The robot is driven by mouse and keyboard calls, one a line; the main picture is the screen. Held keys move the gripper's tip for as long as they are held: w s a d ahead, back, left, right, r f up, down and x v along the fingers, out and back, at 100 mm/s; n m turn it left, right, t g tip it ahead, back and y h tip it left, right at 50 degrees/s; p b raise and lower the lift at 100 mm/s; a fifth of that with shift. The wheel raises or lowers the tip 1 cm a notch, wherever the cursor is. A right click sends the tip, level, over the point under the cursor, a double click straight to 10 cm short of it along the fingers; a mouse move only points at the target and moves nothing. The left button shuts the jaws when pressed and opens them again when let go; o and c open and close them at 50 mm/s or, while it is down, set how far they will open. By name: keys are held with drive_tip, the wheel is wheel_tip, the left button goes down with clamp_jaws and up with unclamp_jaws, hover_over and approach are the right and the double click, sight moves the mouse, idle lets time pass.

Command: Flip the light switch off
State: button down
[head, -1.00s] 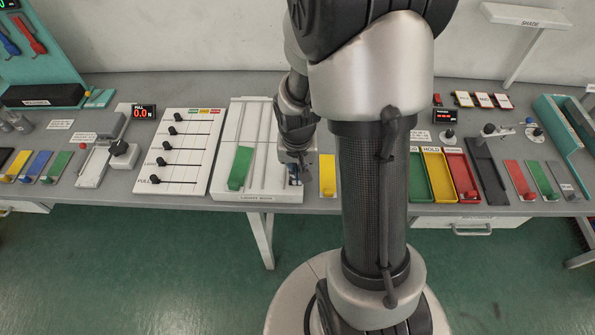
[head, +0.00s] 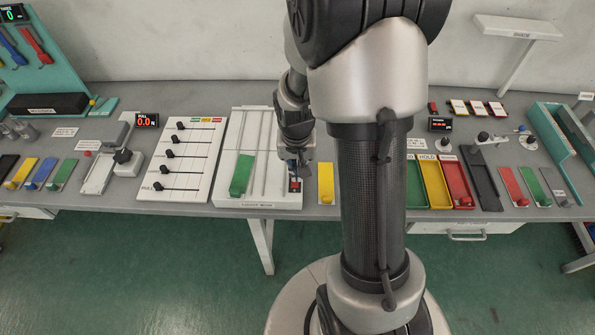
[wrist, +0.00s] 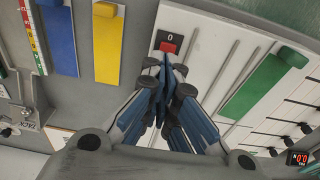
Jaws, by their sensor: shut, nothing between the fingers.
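A small red switch piece (wrist: 168,47) with a black plate marked 0 sits on the white board (wrist: 205,30) in the wrist view. It also shows in the head view as a small red and dark spot (head: 294,185) at the board's right edge. No label in view tells me whether it is the light switch. My gripper (wrist: 166,72) is shut and empty, its blue fingers together and pointing at the red piece, with the tips just below it in the picture. I cannot tell whether they touch. In the head view my gripper (head: 298,163) is just above this spot.
A green block (head: 242,174) lies on the same board to the left. A yellow strip (head: 325,183) lies close to its right. A slider panel (head: 186,160) stands further left. Coloured trays (head: 435,182) are right of my arm, which hides part of the bench.

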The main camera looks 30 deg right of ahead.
drive_tip(key=s+a+r+p, duration=0.2)
drive_tip(key=s+r, duration=0.2)
drive_tip(key=r, duration=0.6)
drive_tip(key=shift+a+p, duration=0.35)
drive_tip(key=shift+p, duration=0.05)
drive_tip(key=shift+r, duration=0.1)
drive_tip(key=s+a+r+n+t+b, duration=0.2)
drive_tip(key=s+a+r+n, duration=0.4)
drive_tip(key=s+a+r, duration=0.3)
drive_tip(key=s+r+t, duration=0.1)
drive_tip(key=s+r, duration=0.2)
drive_tip(key=r, duration=0.2)
drive_tip(key=shift+s+a+n+t+y, duration=0.3)
drive_tip(key=shift+a+n, duration=0.1)
